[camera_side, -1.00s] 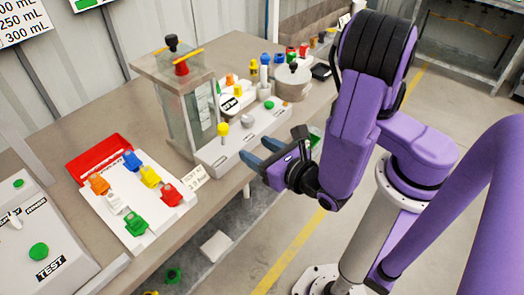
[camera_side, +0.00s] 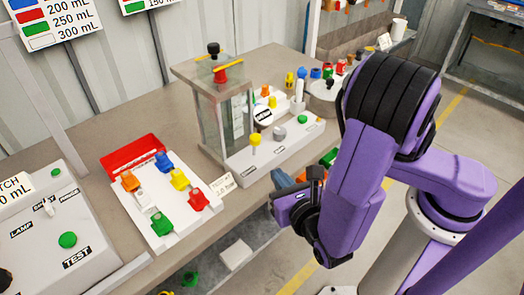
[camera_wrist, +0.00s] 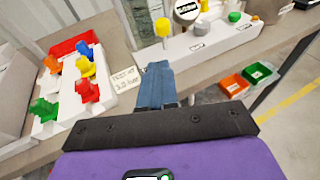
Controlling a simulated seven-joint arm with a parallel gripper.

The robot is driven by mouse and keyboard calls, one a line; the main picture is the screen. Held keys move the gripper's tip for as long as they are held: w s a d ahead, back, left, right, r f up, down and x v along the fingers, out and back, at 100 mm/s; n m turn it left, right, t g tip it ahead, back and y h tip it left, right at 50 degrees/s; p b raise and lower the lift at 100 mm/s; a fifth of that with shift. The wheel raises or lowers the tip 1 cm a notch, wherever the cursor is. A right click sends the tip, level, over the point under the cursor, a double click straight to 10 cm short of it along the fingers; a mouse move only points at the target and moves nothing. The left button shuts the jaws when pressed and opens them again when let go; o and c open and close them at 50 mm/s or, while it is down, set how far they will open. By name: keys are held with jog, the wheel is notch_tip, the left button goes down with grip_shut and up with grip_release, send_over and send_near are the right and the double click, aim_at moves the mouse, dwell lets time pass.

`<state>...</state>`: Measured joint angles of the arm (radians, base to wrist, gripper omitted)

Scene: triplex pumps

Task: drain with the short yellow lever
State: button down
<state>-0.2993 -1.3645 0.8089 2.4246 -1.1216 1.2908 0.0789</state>
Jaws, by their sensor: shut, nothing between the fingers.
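The short yellow lever (camera_side: 255,141) stands on the white base of the pump unit, beside the clear tank (camera_side: 210,125). It also shows in the wrist view (camera_wrist: 162,28), upright, with a round yellow top on a thin pale stem. My gripper (camera_side: 277,182) is in front of the pump base at the bench edge, partly hidden by my wrist in the side view. In the wrist view its blue fingers (camera_wrist: 157,85) are together and empty, below the lever and apart from it.
A white tray (camera_side: 160,238) with coloured connectors is left of my gripper, beside a written card (camera_side: 222,185). A green button (camera_side: 302,119) and a grey knob (camera_side: 279,133) are on the pump base. A grey control box (camera_side: 60,225) is far left. Orange and green bins (camera_wrist: 236,84) are at the right.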

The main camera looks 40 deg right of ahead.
jog(key=shift+s+a+m+h, duration=0.6)
jog(key=shift+a+h, duration=0.1)
jog(key=shift+a, duration=0.15)
send_near(252, 140)
jog(key=w+d+f, duration=0.3)
jog(key=shift+w+d+r, duration=0.1)
jog(key=shift+w, duration=0.35)
jog(key=shift+w+d+r, duration=0.15)
jog(key=shift+w, duration=0.35)
jog(key=shift+g, duration=0.3)
jog(key=shift+w+r+g, duration=0.4)
jog(key=shift+w+g, duration=0.15)
jog(key=shift+g, duration=0.25)
jog(key=shift+w+r+n+g+y, duration=0.3)
jog(key=shift+w+n+g+y, duration=0.25)
jog(key=shift+w+g, duration=0.3)
jog(key=shift+w+r+g, duration=0.1)
jog(key=shift+w+g, duration=0.15)
jog(key=shift+w, duration=0.2)
